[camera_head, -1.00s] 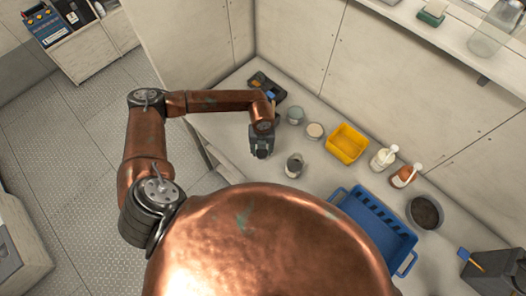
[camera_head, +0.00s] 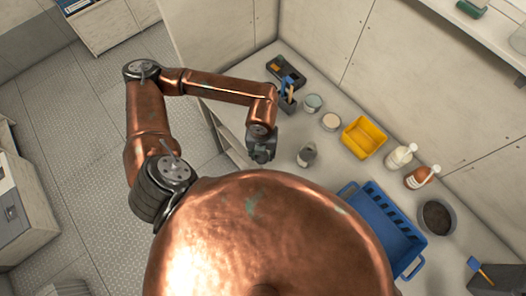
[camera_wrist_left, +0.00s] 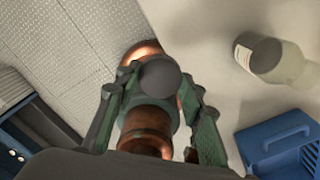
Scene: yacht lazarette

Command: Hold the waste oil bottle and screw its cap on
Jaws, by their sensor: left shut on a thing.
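The waste oil bottle (camera_head: 307,155) stands on the bench, to the right of my left gripper (camera_head: 262,154) in the head view. In the left wrist view the bottle (camera_wrist_left: 268,58) is pale and translucent with a white label, at the upper right, apart from the fingers. My left gripper is shut on a dark grey round piece, which looks like the cap (camera_wrist_left: 160,76), seen between the two fingertips. The cap cannot be made out in the head view. My right gripper is not in view.
A yellow bin (camera_head: 364,138), two small tins (camera_head: 330,121), two pump bottles (camera_head: 421,177) and a dark round bowl (camera_head: 437,218) stand on the bench. A blue tray (camera_head: 385,225) lies right of the waste oil bottle. A black caddy (camera_head: 285,72) sits at the back.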

